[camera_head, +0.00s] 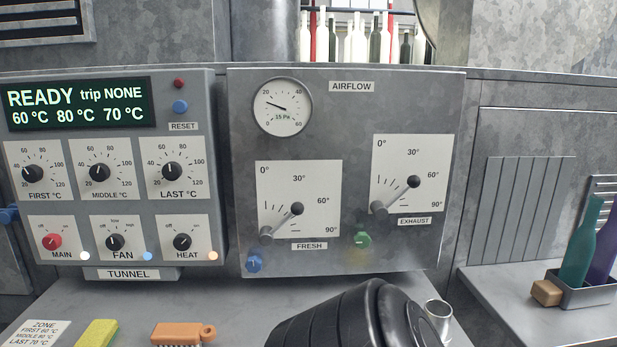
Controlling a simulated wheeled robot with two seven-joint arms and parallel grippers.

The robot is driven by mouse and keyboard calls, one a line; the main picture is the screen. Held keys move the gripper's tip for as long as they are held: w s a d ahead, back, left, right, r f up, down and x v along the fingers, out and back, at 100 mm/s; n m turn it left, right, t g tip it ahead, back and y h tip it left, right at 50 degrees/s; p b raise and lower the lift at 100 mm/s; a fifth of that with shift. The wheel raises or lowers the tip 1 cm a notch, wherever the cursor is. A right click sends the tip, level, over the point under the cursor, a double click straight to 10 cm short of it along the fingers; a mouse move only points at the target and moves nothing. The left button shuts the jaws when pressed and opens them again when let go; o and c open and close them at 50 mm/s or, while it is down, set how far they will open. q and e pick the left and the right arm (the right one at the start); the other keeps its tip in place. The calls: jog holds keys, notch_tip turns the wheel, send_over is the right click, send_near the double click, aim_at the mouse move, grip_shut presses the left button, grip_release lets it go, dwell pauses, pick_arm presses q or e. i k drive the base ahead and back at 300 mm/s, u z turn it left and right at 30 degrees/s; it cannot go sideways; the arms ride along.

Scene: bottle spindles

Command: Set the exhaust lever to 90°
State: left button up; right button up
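The exhaust lever (398,194) is on the white exhaust dial plate (440,150), at the right of the airflow panel. Its pivot is at the plate's lower left and its dark round knob (414,181) is up and to the right. The lever points between the 30° and 60° marks, nearer 60°. The 90° mark is at the plate's lower right. Nothing touches the lever. No fingers of my left or right gripper show. A black rounded shape (340,318) at the bottom middle looks like part of my arm.
The fresh lever (282,220) stands to the left at a similar slant. A metal cup-like cylinder (438,314) is at the lower right. A sponge (97,333) lies left; a bottle tray (585,294) stands right.

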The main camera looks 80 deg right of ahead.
aim_at(379, 210)
jog(key=k, duration=1)
jog(key=z, duration=0.5)
